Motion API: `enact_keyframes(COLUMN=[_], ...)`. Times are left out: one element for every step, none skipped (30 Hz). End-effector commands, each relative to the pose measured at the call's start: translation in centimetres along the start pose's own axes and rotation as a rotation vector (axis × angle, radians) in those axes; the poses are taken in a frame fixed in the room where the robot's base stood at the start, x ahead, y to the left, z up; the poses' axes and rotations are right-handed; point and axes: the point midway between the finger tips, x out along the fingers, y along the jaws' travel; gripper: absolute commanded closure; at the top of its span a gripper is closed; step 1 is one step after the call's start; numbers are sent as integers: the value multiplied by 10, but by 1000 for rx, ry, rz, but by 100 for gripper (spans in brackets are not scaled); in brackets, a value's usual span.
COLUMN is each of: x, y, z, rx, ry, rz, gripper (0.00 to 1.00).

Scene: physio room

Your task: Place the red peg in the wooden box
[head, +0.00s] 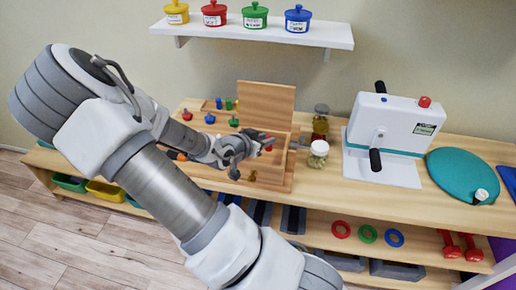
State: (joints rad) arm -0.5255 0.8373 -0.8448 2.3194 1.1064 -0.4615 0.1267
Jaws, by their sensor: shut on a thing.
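The wooden box (266,106) stands on the wooden bench with its lid raised at the back. My gripper (264,146) reaches in from the left and is over the box's opening, in front of the raised lid. It is shut on a small red piece at its fingertips, which looks like the red peg (269,140). The fingers and wrist hide part of the peg and much of the box's inside, so I cannot tell how far the peg is from the box floor. Another red-topped peg (187,115) stands to the left on the bench.
Blue (210,118) and green (234,121) pegs stand left of the box. A glass jar (318,154) stands close on its right, with a white machine (386,135) beyond. A shelf (258,31) with coloured pots hangs above. Rings and dumbbells lie on the lower shelf.

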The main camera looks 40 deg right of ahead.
Motion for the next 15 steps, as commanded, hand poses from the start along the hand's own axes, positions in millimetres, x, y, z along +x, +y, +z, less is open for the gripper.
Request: enact_keyframes(x=[7, 10, 15, 18, 20, 23, 25, 26, 27, 28, 29, 30, 31, 32, 35], y=[-9, -14, -20, -24, -27, -31, -33, -36, -38, -39, -39, -40, -40, -40, -40], z=[2, 4, 7, 8, 9, 10, 11, 12, 13, 14, 14, 16, 18, 20, 25], rx=[-3, -4, -2, -3, -2, -3, -3, -1, -1, -1, -2, -2, -2, -3, -3], ry=[3, 4, 2, 2, 2, 2, 2, 1, 0, 0, 0, -1, -1, -1, -1], rz=[1, 0, 0, 0, 1, 0, 1, 0, 0, 0, 0, 0, 0, 1, 1], gripper=[100, 100, 100, 100, 100, 100, 100, 100, 100, 100, 100, 100, 100, 100, 100])
